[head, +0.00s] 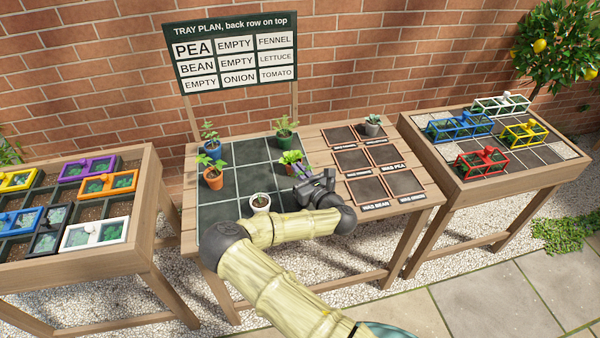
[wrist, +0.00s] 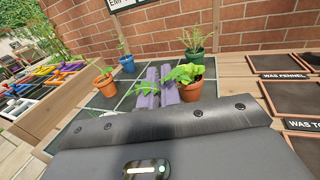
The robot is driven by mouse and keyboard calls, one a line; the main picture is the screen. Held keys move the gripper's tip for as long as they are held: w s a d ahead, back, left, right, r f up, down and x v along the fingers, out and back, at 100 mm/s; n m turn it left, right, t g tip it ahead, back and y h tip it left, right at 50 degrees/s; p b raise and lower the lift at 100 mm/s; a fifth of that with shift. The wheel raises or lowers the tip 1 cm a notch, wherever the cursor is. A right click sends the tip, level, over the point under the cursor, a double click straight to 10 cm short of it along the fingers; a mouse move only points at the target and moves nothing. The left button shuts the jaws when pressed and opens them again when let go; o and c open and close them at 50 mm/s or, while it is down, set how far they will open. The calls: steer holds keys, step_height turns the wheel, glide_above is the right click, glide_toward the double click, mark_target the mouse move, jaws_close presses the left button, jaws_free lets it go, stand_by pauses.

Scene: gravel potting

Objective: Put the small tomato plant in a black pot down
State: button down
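My gripper (head: 303,172) is over the right side of the dark gridded tray (head: 229,210). An orange pot (wrist: 191,91) with a leafy light green plant stands just beyond and right of the fingers. The sign (head: 235,50) reads TOMATO at its bottom right, below LETTUCE and right of ONION.
On the tray stand a blue pot (head: 213,149), an orange pot (head: 213,181), a green pot (head: 285,138) and a white pot (head: 261,205). Labelled dark pads (head: 376,189) lie to the right, one bearing a grey pot (head: 372,130). Side tables hold coloured frames.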

steer(key=shift+f, duration=0.55)
steer(key=shift+f, duration=0.15)
steer(key=c, duration=1.6)
jaws_free()
